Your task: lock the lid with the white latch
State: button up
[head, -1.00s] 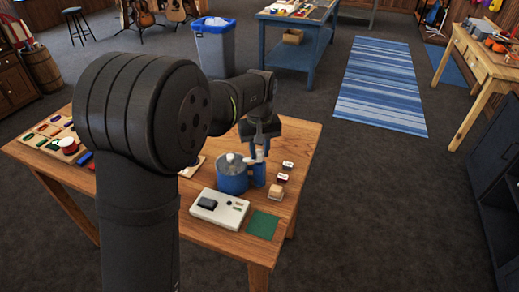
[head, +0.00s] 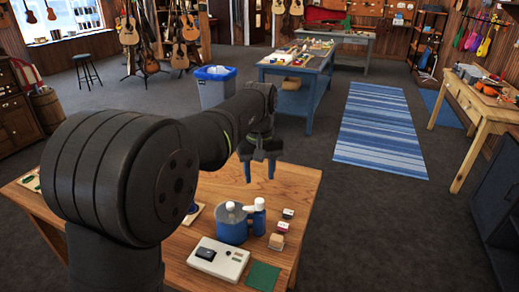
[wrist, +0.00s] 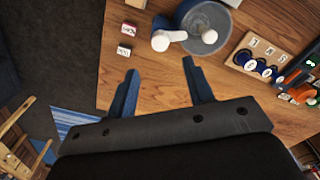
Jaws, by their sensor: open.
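The blue pot (head: 231,231) stands on the wooden table with a grey lid on top that has a white knob (head: 230,206). The white latch (head: 259,203) sits on a blue post (head: 258,222) to the right of the pot. In the wrist view, the latch (wrist: 160,41) has its short arm pointing toward the lid (wrist: 204,22) and reaching its edge; I cannot tell whether it presses on the lid. My gripper (head: 260,178) is open and empty above the latch, fingers pointing down. Its blue fingertips also show in the wrist view (wrist: 160,75), apart from the latch.
Two small labelled boxes (head: 288,213) (head: 282,227) and a tan block (head: 276,241) stand right of the post. A board with round pieces (wrist: 262,60) lies beside the pot.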

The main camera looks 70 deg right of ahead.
notch_tip(320, 180, up, 8)
send_over(259, 200)
jog(key=shift+s, duration=0.1)
jog(key=shift+f, duration=0.1)
dwell(0.5)
notch_tip(259, 200, down, 17)
jog(key=shift+f, duration=0.2)
dwell(0.4)
jog(key=shift+r, duration=0.1)
